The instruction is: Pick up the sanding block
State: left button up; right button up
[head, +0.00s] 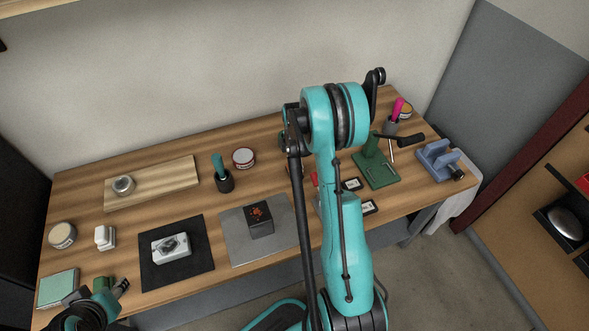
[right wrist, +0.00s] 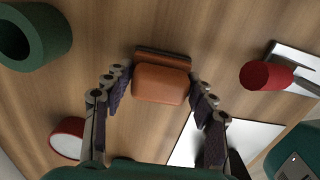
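An orange-brown block with a dark base strip, which looks like the sanding block (right wrist: 161,82), lies on the wood table in the right wrist view. My right gripper (right wrist: 158,80) is open, with one finger on each side of the block and a small gap on both sides. In the head view my right arm hides this gripper, and I cannot make out the block clearly there. My left gripper (head: 115,290) is at the bottom left of the head view, near the table's front edge; its fingers are too unclear to judge.
In the right wrist view, a green ring-shaped thing (right wrist: 34,36) is at upper left, a red-handled tool (right wrist: 266,76) to the right and a red-rimmed tin (right wrist: 68,138) at lower left. In the head view, a green stand (head: 376,165) and a blue vise (head: 438,160) are right of my arm.

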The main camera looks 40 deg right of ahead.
aim_at(294, 163)
notch_tip(294, 163, up, 10)
jog(key=p, duration=0.4)
dwell(0.3)
jog(key=shift+o, duration=1.2)
jog(key=shift+c, duration=0.3)
